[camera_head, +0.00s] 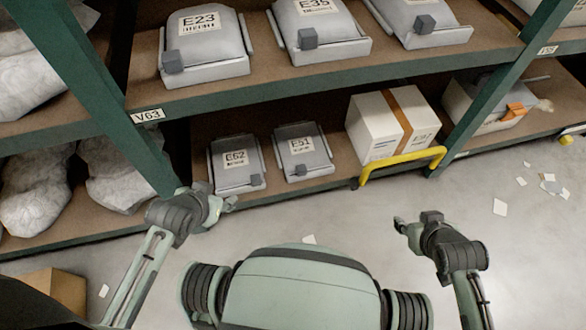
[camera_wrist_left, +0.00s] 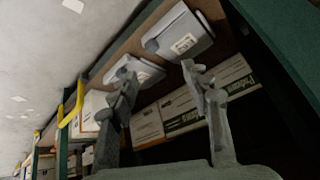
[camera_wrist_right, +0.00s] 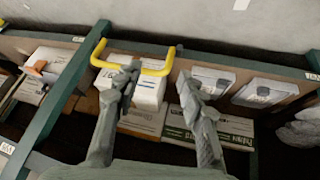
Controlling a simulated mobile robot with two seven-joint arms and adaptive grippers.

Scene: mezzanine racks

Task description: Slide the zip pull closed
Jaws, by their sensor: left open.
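Several grey pouches with white labels sit on grey trays; the frames do not show which one the task means. On the upper shelf are E23 (camera_head: 207,32) and E35 (camera_head: 316,20), each with a dark grey block, possibly the zip pull, at its front left (camera_head: 172,62). On the lower shelf, E62 (camera_head: 235,175) and E51 (camera_head: 302,160) carry smaller blocks. No zip line can be made out. My left gripper (camera_head: 228,203) is open and empty, in front of the lower shelf, left of E62. My right gripper (camera_wrist_right: 158,75) is open and empty over the floor.
A taped carton (camera_head: 372,125) stands right of E51, behind a yellow guard rail (camera_head: 402,162). Green rack posts (camera_head: 88,95) stand between bays. White bags (camera_head: 38,190) fill the left bay. Paper scraps (camera_head: 500,207) lie on the otherwise open floor.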

